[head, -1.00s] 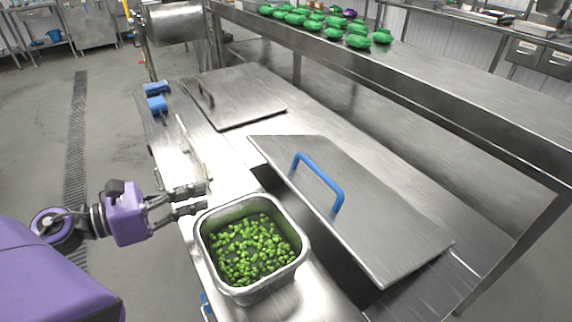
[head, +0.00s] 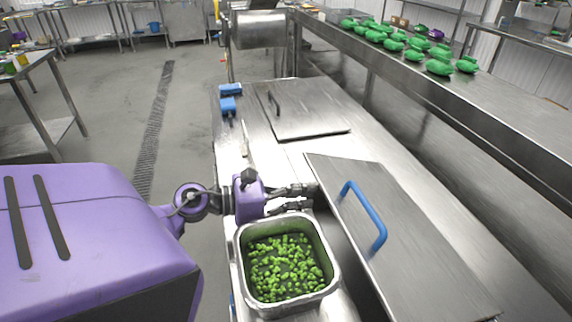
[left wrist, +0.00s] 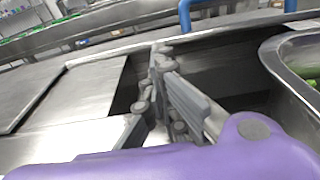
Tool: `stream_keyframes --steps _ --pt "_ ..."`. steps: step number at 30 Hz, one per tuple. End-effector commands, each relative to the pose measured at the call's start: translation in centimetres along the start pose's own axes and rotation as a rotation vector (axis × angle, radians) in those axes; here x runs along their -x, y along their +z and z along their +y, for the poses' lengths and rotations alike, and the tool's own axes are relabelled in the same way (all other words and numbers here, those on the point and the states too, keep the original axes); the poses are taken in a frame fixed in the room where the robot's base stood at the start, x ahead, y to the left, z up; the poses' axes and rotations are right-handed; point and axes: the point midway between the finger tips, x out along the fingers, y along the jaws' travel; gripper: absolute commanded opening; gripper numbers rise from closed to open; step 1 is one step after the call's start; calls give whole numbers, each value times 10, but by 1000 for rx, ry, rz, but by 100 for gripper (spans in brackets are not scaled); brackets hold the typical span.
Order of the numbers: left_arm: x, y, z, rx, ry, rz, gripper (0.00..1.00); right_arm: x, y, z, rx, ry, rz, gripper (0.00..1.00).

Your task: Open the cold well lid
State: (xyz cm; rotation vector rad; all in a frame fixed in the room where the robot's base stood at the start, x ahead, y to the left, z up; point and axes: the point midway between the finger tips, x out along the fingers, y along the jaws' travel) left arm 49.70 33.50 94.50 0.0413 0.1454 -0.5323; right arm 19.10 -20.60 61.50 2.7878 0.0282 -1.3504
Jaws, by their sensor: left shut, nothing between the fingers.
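The cold well lid is a steel plate (head: 420,240) with a blue arched handle (head: 376,222), right of centre in the head view. It sits askew, with a dark gap of the well under its left edge. The handle also shows at the top of the left wrist view (left wrist: 185,15). My right gripper is out of view.
A steel pan of green vegetables (head: 330,268) stands just below my left gripper. A second flat lid (head: 310,115) with a dark handle lies farther back. Blue items (head: 229,104) sit at the counter's left edge. Green bundles (head: 395,45) line the upper shelf (head: 480,110).

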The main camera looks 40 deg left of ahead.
Motion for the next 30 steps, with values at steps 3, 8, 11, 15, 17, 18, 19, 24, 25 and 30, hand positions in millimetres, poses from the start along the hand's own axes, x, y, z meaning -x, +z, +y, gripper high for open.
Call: stream_keyframes --steps 3,8,11,15,17,18,19,24,25,30 --pt "-10 1 1 -2 2 -3 0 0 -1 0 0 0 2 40" --pt "-13 0 1 -2 3 -3 0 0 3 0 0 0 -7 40" --pt "-13 0 1 -2 3 -3 0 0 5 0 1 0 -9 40" --pt "-13 -1 2 -2 4 -1 0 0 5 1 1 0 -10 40" --pt "-13 -1 2 -2 4 -1 0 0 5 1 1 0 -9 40" --pt "-13 -1 2 -2 4 0 0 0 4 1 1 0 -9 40" --pt "-13 -1 2 -2 4 0 0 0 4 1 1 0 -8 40" --pt "-12 -1 3 -1 5 3 0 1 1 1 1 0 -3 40" --pt "-12 -1 3 -1 5 3 0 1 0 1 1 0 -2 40" --pt "-12 0 4 0 5 6 0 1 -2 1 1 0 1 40"
